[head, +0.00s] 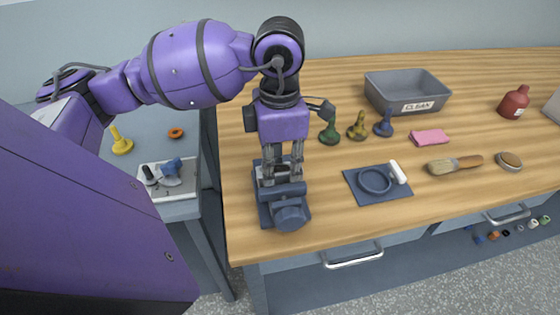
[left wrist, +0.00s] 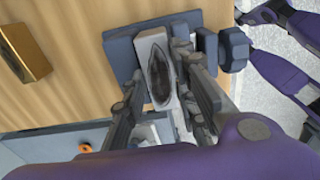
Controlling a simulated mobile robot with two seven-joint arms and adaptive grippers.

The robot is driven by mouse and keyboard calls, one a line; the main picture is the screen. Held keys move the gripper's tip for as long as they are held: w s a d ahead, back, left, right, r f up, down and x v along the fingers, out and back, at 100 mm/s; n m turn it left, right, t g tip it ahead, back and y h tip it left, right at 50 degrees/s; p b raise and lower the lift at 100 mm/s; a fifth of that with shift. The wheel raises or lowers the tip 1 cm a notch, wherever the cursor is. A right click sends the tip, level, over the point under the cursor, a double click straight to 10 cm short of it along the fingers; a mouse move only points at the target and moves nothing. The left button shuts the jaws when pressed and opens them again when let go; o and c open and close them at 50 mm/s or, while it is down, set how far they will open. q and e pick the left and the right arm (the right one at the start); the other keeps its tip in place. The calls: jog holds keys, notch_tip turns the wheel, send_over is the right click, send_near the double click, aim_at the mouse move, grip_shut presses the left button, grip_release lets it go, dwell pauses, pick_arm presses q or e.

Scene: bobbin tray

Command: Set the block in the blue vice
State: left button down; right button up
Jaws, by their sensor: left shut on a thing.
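The blue vice (head: 290,213) stands at the near left corner of the wooden bench; its blue body also shows in the left wrist view (left wrist: 121,58). My left gripper (head: 281,178) points down over it, shut on the block. In the left wrist view the pale grey block (left wrist: 147,48), with a dark oval patch on its face, lies between the fingers of that gripper (left wrist: 172,95). It is at the vice, between its blue jaw parts. The fingers hide its lower part, so I cannot tell whether it rests on the vice. My right gripper is out of view.
A dark mat (head: 362,197) with a ring lies right of the vice. A grey bin (head: 383,92), several pawn-like pieces, a pink pad (head: 430,137) and a brush (head: 445,165) are farther off. A brass-coloured block (left wrist: 22,45) stands on the wood in the left wrist view.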

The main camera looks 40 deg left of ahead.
pick_arm(q)
jog(key=c, duration=1.3)
grip_release()
jog(key=shift+c, duration=0.2)
notch_tip(320, 180, up, 12)
